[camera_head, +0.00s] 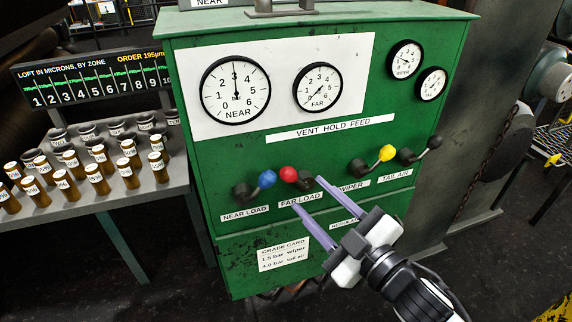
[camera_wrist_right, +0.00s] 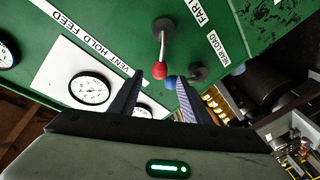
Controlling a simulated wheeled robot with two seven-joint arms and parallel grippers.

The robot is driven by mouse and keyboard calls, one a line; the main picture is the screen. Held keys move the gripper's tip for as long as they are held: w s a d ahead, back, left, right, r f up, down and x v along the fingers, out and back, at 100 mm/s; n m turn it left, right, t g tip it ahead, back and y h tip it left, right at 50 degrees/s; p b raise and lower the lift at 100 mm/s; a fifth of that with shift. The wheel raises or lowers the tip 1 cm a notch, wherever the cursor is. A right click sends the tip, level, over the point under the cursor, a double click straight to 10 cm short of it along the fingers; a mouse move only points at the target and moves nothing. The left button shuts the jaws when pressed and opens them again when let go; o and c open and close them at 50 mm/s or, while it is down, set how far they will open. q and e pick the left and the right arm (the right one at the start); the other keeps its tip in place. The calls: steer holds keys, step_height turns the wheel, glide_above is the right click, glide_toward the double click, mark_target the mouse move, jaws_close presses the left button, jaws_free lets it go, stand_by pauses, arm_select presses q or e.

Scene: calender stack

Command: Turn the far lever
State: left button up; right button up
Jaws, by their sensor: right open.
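The far lever, with a red ball knob (camera_head: 288,173), sits on the green cabinet front (camera_head: 345,165) above the FAR LOAD label (camera_head: 300,200). Its knob points left from its dark hub. My right gripper (camera_head: 309,196) is open, its two long fingers pointing at the panel around the far lever's hub area. In the right wrist view the red knob (camera_wrist_right: 160,70) shows between the open fingertips (camera_wrist_right: 160,80); I cannot tell whether they touch it. My left gripper is not in view.
The near lever's blue knob (camera_head: 267,178) is close beside the red one on the left. A yellow-knobbed wiper lever (camera_head: 387,153) and a black-knobbed tail air lever (camera_head: 435,142) are to the right. NEAR (camera_head: 235,90) and FAR (camera_head: 318,87) gauges sit above. Several bottles stand on a table (camera_head: 150,200).

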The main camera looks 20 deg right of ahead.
mark_target(295, 180)
steer(key=p+x, duration=0.1)
steer(key=x, duration=0.8)
jaws_close()
